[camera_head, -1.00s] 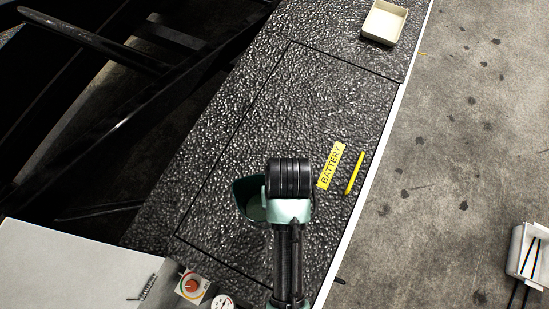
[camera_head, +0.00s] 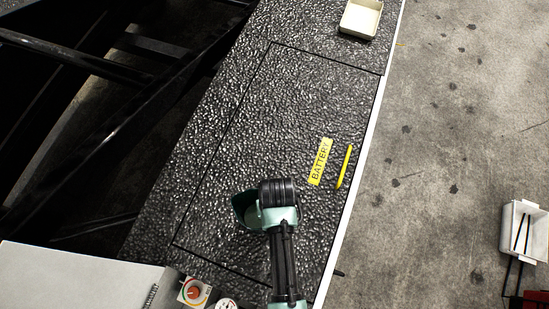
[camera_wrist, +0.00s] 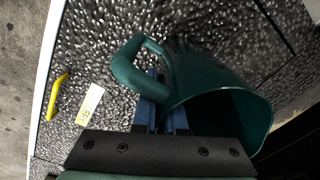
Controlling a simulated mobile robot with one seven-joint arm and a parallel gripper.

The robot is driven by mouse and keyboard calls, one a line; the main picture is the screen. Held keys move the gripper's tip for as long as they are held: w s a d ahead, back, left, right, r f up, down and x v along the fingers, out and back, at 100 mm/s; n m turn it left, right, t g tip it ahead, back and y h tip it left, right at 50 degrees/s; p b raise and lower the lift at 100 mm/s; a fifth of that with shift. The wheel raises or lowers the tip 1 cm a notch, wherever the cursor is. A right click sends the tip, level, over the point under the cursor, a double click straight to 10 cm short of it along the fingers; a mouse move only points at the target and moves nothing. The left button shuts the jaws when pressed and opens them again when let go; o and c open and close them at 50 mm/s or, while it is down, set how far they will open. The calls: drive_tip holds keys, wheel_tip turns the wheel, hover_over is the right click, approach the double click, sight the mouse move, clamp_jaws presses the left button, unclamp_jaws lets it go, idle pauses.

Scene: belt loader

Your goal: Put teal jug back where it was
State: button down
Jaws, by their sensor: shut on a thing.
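The teal jug (camera_head: 244,207) shows in the head view at the lower middle, partly hidden behind my wrist. In the wrist view the jug (camera_wrist: 225,100) lies across the picture with its open mouth toward the lower right. My gripper (camera_wrist: 168,115) is shut on the jug at its handle (camera_wrist: 128,68), with the blue fingers beside the lower end of the handle. In the head view my gripper's fingers are hidden under the wrist. The jug is over the dark textured deck (camera_head: 290,110); I cannot tell whether it touches it.
A yellow BATTERY label (camera_head: 320,162) and a yellow handle (camera_head: 345,166) are on the deck right of my gripper. A cream tray (camera_head: 361,18) stands at the far end. A red knob (camera_head: 194,292) is at the near left. A white bin (camera_head: 522,232) stands at the right. The deck's middle is clear.

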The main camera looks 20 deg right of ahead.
drive_tip(key=shift+f, duration=0.1)
drive_tip(key=c, duration=1.4)
unclamp_jaws()
drive_tip(key=o, duration=0.4)
